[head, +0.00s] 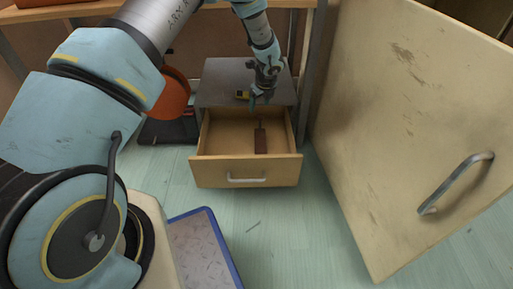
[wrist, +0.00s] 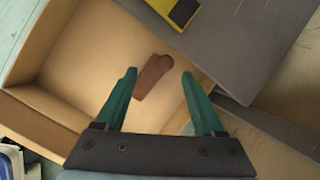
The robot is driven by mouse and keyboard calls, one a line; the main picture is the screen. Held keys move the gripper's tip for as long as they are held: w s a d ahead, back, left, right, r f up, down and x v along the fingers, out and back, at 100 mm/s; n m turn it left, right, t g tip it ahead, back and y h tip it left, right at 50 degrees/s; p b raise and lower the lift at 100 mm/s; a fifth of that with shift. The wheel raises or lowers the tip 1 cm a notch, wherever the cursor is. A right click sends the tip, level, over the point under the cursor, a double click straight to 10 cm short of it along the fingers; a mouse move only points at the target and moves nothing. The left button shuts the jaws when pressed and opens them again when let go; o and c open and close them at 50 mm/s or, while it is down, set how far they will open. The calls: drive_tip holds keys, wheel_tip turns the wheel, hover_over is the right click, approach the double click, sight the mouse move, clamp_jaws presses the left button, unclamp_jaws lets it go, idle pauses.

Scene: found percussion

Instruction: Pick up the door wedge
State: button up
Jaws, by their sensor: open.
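The door wedge (head: 260,141) is a reddish-brown tapered piece lying on the floor of an open wooden drawer (head: 220,137). In the wrist view the wedge (wrist: 152,80) shows between and beyond my two green fingers, with its narrow end pointing up and right. My gripper (wrist: 159,73) is open and empty, above the drawer and apart from the wedge. In the head view my gripper (head: 258,100) hangs over the front edge of the grey cabinet top, just behind the wedge.
A yellow and black object (head: 242,95) lies on the grey cabinet top (head: 222,82) behind the drawer; it also shows in the wrist view (wrist: 184,12). A large cream door (head: 405,130) stands open at right. A blue-edged mat (head: 200,250) lies on the floor.

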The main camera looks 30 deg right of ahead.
sight(260, 121)
drive_tip(key=shift+m, duration=0.5)
drive_tip(key=b+x, duration=0.1)
drive_tip(key=x, duration=0.4)
drive_tip(key=s+d+b+x, duration=0.1)
drive_tip(key=x, duration=0.1)
drive_tip(key=shift+d+f+b, duration=0.1)
drive_tip(key=shift+f+b, duration=0.2)
drive_tip(key=shift+f, duration=0.05)
drive_tip(key=b+x, duration=0.3)
drive_tip(key=x, duration=0.2)
drive_tip(key=shift+w+f+b, duration=0.2)
drive_tip(key=shift+f+b, duration=0.1)
clamp_jaws()
drive_tip(key=shift+r, duration=0.1)
